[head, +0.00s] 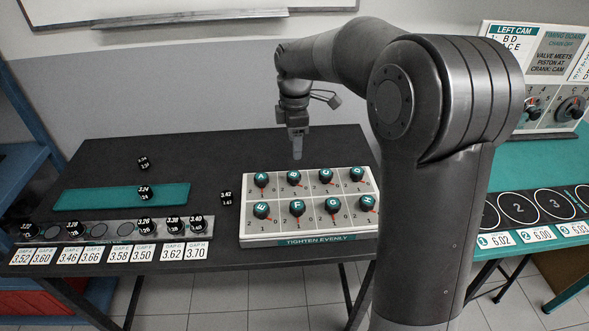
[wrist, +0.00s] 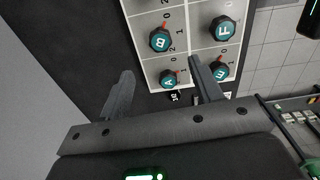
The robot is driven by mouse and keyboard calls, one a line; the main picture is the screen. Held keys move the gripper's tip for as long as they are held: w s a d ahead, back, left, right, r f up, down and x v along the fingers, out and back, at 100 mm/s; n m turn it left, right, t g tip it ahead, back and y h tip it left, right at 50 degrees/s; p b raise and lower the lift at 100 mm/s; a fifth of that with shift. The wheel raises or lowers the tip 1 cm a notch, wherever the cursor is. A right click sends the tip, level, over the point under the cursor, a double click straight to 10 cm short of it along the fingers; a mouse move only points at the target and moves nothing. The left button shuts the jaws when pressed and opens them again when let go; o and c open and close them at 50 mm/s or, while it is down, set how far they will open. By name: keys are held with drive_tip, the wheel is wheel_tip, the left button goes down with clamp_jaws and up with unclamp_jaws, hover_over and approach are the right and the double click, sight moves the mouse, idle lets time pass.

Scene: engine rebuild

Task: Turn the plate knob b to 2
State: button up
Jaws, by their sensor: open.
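The grey plate (head: 312,236) carries two rows of dark knobs with teal lettered caps. Knob B (head: 294,177) is second from left in the back row; in the wrist view knob B (wrist: 159,40) is near the top middle. Its red pointer appears turned toward the 0 mark, with 1 and 2 printed around it. My gripper (head: 297,156) points down above the plate's back edge, behind knob B. In the wrist view my gripper (wrist: 160,68) is open and empty, its fingers apart, with knob A (wrist: 168,79) seen between them. No contact with knob B shows.
Knobs A, F (wrist: 222,28) and E (wrist: 219,72) stand close to knob B. Small dark lettered pieces lie left on the black table (head: 200,160), near a teal mat (head: 90,198) and a row of gap cards (head: 115,254). My arm hides the plate's right end.

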sight(295, 174)
wheel_tip(295, 174, down, 11)
drive_tip(key=shift+r, duration=0.1)
idle(0.4)
drive_tip(key=c, duration=1)
